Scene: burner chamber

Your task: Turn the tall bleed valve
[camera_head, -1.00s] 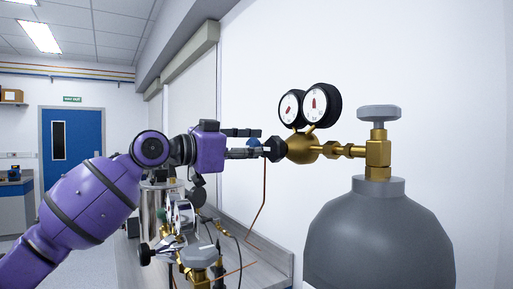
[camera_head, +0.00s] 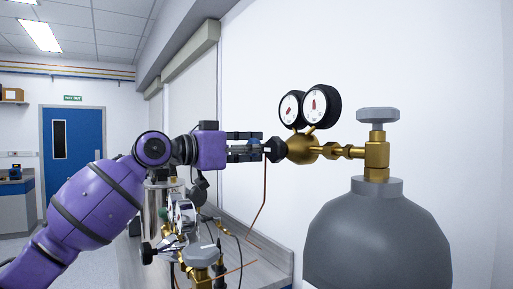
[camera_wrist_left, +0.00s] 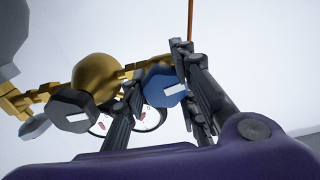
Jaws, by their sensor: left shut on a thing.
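A brass regulator (camera_head: 303,149) with two round gauges is joined to the top of a large grey cylinder (camera_head: 378,245). Its blue knob (camera_head: 254,141), which looks like the tall bleed valve's handle, is mostly hidden by my fingers in the head view. In the left wrist view the blue knob (camera_wrist_left: 165,88) with a white mark sits between the dark fingers. My left gripper (camera_head: 255,147) comes from the left and is shut on this knob. A black knob (camera_head: 275,150) is just right of the fingertips. My right gripper is not in view.
A second, lower regulator (camera_head: 182,217) with a grey-handled valve (camera_head: 200,256) stands below my left arm. A thin copper pipe (camera_head: 264,203) hangs beneath the fingertips. A grey bench (camera_head: 268,268) runs along the white wall. A blue door (camera_head: 72,150) is far left.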

